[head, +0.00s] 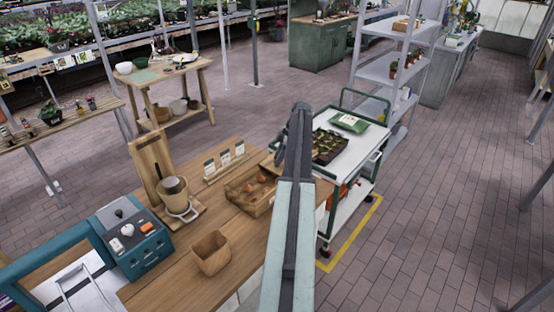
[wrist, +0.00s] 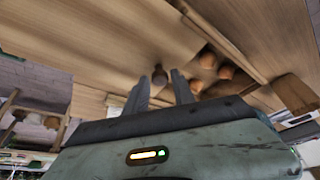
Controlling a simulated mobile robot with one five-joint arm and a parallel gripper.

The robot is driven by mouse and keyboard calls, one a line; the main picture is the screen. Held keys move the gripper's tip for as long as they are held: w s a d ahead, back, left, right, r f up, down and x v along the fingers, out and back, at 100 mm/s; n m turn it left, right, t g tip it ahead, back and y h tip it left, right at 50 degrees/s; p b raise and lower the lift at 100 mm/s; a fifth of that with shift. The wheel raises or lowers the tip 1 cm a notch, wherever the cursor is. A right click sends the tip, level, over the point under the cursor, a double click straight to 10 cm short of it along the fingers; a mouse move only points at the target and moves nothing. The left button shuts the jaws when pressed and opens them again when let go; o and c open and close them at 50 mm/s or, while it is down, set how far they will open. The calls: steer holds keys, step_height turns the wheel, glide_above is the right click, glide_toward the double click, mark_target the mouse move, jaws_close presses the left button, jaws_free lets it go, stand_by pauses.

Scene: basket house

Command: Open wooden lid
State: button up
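An open-topped wooden box (head: 247,193) with brown bulbs inside stands on the wooden table, just left of my arm. In the wrist view, a flat wooden panel (wrist: 125,48), which looks like the lid, lies beside the bulbs (wrist: 226,71). A small brown knob (wrist: 160,76) shows beyond the gap between my fingertips. My gripper (wrist: 161,82) is open, its two dark fingers apart with nothing clearly held. Whether they touch the knob, I cannot tell.
A tan pot (head: 211,254) stands at the table's front, and a teal device (head: 141,246) lies to its left. A wooden stand with a bucket (head: 173,190) is behind them. A white cart (head: 352,158) with seedling trays stands right of the table. Open brick floor lies farther right.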

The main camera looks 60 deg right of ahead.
steer(key=shift+o, duration=0.7)
steer(key=p+v, duration=0.7)
steer(key=shift+r, duration=0.4)
steer(key=shift+s, duration=0.1)
steer(key=shift+f, duration=0.1)
